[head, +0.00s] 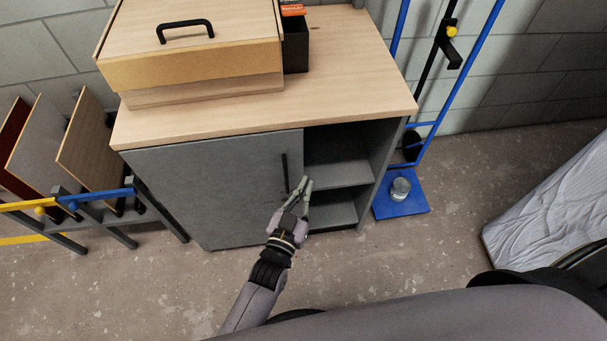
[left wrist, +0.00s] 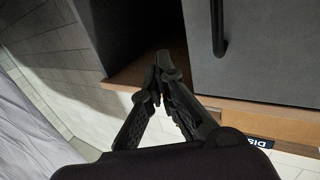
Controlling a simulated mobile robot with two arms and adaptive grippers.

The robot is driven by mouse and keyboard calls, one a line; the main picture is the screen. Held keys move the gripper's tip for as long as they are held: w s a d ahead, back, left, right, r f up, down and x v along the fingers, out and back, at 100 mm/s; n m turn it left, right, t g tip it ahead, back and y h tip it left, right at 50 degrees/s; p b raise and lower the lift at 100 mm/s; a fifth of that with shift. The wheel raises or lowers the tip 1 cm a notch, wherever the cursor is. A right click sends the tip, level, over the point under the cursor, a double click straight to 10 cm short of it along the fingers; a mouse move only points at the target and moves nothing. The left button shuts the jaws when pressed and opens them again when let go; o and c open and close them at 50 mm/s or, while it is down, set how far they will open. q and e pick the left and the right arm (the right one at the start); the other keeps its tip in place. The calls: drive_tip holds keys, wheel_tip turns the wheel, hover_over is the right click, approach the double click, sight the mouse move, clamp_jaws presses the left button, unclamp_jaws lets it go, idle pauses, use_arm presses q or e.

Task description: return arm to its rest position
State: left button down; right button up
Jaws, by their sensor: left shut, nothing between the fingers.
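My left gripper (head: 305,186) is in front of the grey cabinet, near the black vertical handle (head: 285,172) of its sliding door (head: 220,185). Its fingers are together with nothing between them; the left wrist view also shows the closed fingertips (left wrist: 160,70). In that view the door handle (left wrist: 217,28) stands beyond and to the right of the fingertips, apart from them in the picture. The door covers the left part of the cabinet, and the right part is open, showing a shelf (head: 337,174). My right gripper is not in view.
A wooden box (head: 190,75) with a black handle and a black holder (head: 295,45) stand on the cabinet top (head: 350,85). A rack with panels (head: 90,150) is at left. A blue stand (head: 402,207) bearing a can (head: 400,188) is right. White-covered material (head: 550,200) lies far right.

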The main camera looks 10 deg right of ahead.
use_arm(q)
drive_tip(key=shift+s, duration=3)
drive_tip(key=s+a+f+n+g+y+p, duration=0.1)
drive_tip(key=s+a+f+g+y, duration=0.15)
drive_tip(key=a+f, duration=0.4)
drive_tip(key=s+a+f+g+y, duration=0.1)
drive_tip(key=s+a+f+g, duration=0.15)
drive_tip(key=f, duration=0.75)
drive_tip(key=s+a+f+n+g+y+p, duration=0.1)
drive_tip(key=s+a+f+y, duration=0.1)
drive_tip(key=s+a+f, duration=0.35)
drive_tip(key=s+a+f+n+g+y, duration=0.1)
drive_tip(key=s+a+f+g+y, duration=0.1)
drive_tip(key=s+a+f+g, duration=0.2)
drive_tip(key=s+a+f+n+g+y+p, duration=0.1)
drive_tip(key=s+a+f+g, duration=0.3)
drive_tip(key=s+a+f, duration=0.7)
drive_tip(key=s+a+y, duration=0.1)
drive_tip(key=s+a, duration=0.3)
drive_tip(key=s, duration=0.1)
drive_tip(key=shift+s+f, duration=0.3)
drive_tip(key=shift+s, duration=0.1)
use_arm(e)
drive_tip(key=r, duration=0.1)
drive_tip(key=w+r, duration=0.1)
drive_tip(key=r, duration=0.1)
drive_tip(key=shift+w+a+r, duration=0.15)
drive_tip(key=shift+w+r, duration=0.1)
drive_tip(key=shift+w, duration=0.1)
